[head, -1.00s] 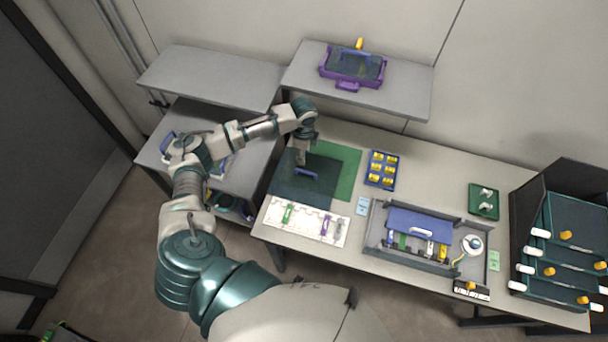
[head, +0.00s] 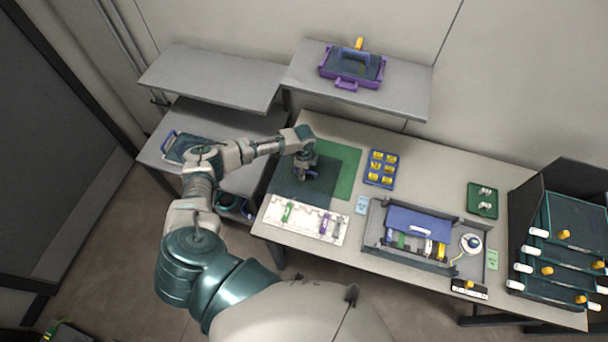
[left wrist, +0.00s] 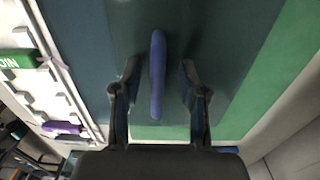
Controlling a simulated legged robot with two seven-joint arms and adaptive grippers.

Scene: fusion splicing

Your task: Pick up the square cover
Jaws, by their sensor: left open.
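The square cover (head: 290,193) is a dark, see-through teal sheet lying over part of a green mat (head: 348,165) at the left of the bench. Its blue bar handle (left wrist: 157,75) shows upright in the left wrist view. My left gripper (head: 304,177) is above the cover and hides most of the handle in the head view. In the left wrist view the left gripper (left wrist: 160,80) is open, with one finger on each side of the handle and a gap on both sides. My right gripper is not in view.
A white holder strip (head: 303,225) with green and purple pieces lies just in front of the cover. A blue tray of yellow parts (head: 381,169) stands to its right, and a grey box with a blue lid (head: 420,222) further right. A raised shelf (head: 405,95) is behind.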

